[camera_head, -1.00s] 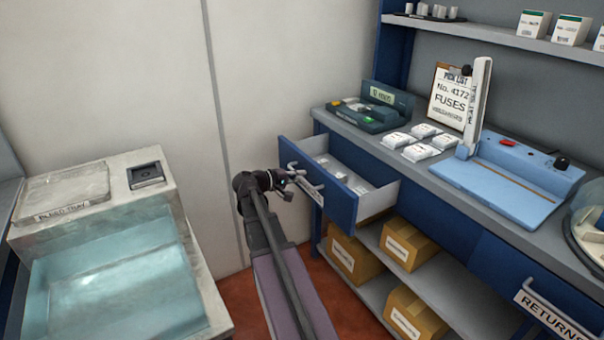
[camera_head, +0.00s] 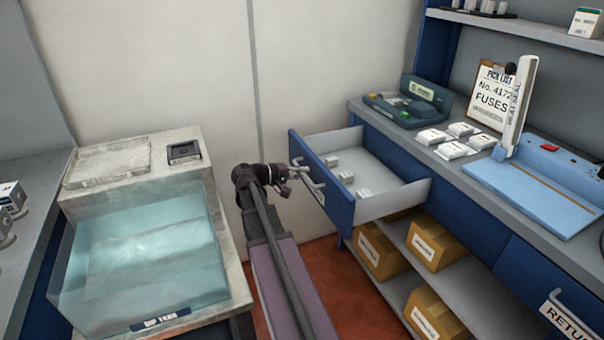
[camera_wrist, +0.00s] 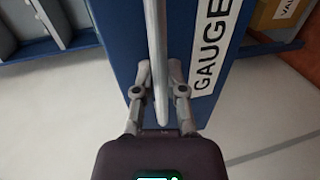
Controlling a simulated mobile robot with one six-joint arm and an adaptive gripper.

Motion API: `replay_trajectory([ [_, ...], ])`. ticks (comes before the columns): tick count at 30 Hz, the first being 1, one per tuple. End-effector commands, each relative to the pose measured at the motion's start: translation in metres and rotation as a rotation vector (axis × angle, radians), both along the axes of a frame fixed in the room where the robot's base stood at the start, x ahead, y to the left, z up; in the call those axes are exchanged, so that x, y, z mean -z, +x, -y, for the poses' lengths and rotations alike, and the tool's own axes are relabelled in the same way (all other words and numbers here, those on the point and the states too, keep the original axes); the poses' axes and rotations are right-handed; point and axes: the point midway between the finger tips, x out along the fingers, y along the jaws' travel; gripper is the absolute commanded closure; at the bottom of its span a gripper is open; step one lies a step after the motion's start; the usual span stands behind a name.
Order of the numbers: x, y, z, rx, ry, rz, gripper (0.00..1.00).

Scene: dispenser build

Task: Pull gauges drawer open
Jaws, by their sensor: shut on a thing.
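The gauges drawer stands well out from the blue bench in the head view, its blue front (camera_head: 318,185) facing my arm. Several small white items (camera_head: 346,177) lie inside it. In the wrist view its front (camera_wrist: 112,40) carries a white label (camera_wrist: 213,45) reading "GAUGE", cut off at the edge. The grey bar handle (camera_wrist: 156,60) runs up from between my fingers. My gripper (camera_wrist: 160,88) is shut on this handle; it also shows in the head view (camera_head: 293,174), at the drawer front.
A glass-fronted tank (camera_head: 140,250) stands left of my arm. The bench top (camera_head: 475,185) holds a scale (camera_head: 408,103), white packets (camera_head: 455,150) and a blue sealer (camera_head: 545,185). Cardboard boxes (camera_head: 437,243) sit on the shelf below. Red floor shows between tank and bench.

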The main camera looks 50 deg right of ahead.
Motion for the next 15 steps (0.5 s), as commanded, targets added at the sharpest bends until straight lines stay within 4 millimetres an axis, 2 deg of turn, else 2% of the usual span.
replay_trajectory([
  [4,-0.0002,-0.0007,0.0039,0.003,-0.001,0.0,1.0],
  [5,-0.0002,-0.0009,0.0044,0.004,-0.001,0.0,0.81],
  [8,-0.0004,-0.0015,0.0054,0.005,-0.001,0.0,0.52],
  [9,-0.0004,-0.0017,0.0056,0.005,-0.001,0.0,0.49],
  [15,-0.0005,-0.0023,0.006,0.006,-0.002,0.0,0.49],
])
